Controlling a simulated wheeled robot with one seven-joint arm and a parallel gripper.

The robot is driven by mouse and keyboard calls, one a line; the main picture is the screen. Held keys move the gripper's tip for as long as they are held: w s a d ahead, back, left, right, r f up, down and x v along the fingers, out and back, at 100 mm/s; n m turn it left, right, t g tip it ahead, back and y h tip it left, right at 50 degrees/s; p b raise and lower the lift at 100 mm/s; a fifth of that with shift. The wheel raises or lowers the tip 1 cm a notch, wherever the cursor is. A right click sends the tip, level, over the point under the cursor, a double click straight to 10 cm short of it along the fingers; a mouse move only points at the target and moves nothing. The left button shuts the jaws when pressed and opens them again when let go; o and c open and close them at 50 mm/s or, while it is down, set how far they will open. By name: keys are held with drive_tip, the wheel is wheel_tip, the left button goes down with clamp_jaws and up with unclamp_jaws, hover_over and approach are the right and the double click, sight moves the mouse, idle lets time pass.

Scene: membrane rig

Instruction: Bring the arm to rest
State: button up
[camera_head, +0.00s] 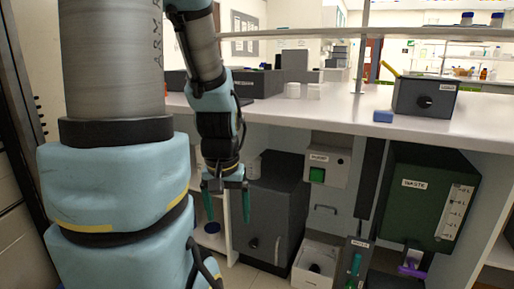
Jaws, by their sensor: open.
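My arm hangs down at the left of the head view, in front of the lab bench. My gripper (227,201) points downward below the bench top, with its two teal fingers apart and nothing seen between them. It is in front of the open shelf space and the left side of a dark grey cabinet (268,215). I cannot tell how far it is from the cabinet.
The white bench top (330,108) carries a grey box with a black knob (425,97), a small blue block (383,116) and white blocks (303,91). Below are a green waste tank (425,200), a pump box (326,165) and a white bin (316,266) on the floor.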

wheel_tip(320, 180, up, 18)
drive_tip(key=p, duration=1.5)
drive_tip(key=shift+f, duration=0.15)
drive_tip(key=shift+c, duration=0.3)
